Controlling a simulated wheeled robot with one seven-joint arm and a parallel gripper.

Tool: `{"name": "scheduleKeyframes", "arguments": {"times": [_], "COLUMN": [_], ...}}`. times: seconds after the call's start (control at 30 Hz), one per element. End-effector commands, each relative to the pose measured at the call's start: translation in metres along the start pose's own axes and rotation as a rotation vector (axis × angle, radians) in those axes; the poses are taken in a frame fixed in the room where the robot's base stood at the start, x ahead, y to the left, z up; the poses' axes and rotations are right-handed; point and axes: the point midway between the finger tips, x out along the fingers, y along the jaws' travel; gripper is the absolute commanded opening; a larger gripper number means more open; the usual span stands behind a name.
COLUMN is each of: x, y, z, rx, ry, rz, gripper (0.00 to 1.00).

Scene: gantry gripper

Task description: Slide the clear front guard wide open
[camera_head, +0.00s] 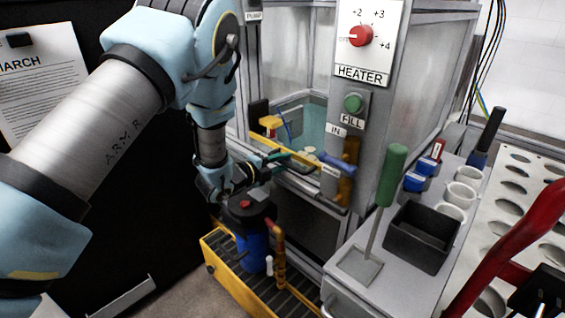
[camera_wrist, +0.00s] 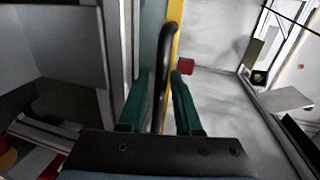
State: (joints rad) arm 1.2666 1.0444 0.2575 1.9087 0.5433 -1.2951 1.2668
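My gripper (camera_head: 280,157) is low at the front of the metal-framed cabinet, left of the HEATER post. In the wrist view its two green fingers (camera_wrist: 162,88) stand apart, either side of a dark curved handle (camera_wrist: 167,60). A gap seems to show between fingers and handle; contact is not clear. A yellow edge strip (camera_wrist: 175,25) runs beside the handle. A pale, smeared panel (camera_wrist: 215,50) lies right of the strip; it looks like the clear guard. In the head view clear panes (camera_head: 290,45) show above the bath; I cannot tell the guard's edges there.
A red heater knob (camera_head: 361,35) and green FILL button (camera_head: 353,103) sit on the post. A blue pump (camera_head: 255,250) stands below my gripper in a yellow tray (camera_head: 222,268). A bench at right holds a black bin (camera_head: 420,237) and a green-handled tool (camera_head: 393,175).

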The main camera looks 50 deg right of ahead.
Motion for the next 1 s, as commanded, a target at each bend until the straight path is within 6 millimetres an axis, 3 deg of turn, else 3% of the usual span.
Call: {"name": "scheduleKeyframes", "arguments": {"times": [0.1,0.47,0.8,1.0], "x": [0.0,-0.007,-0.07,-0.099], "y": [-0.001,-0.001,0.0,0.0], "z": [0.0,0.001,0.001,0.001], "rx": [0.0,0.0,-0.001,0.0], "ry": [0.0,0.0,-0.003,-0.001], "rz": [-0.001,-0.001,0.0,0.0], "gripper": [0.47,0.47,0.47,0.47]}}
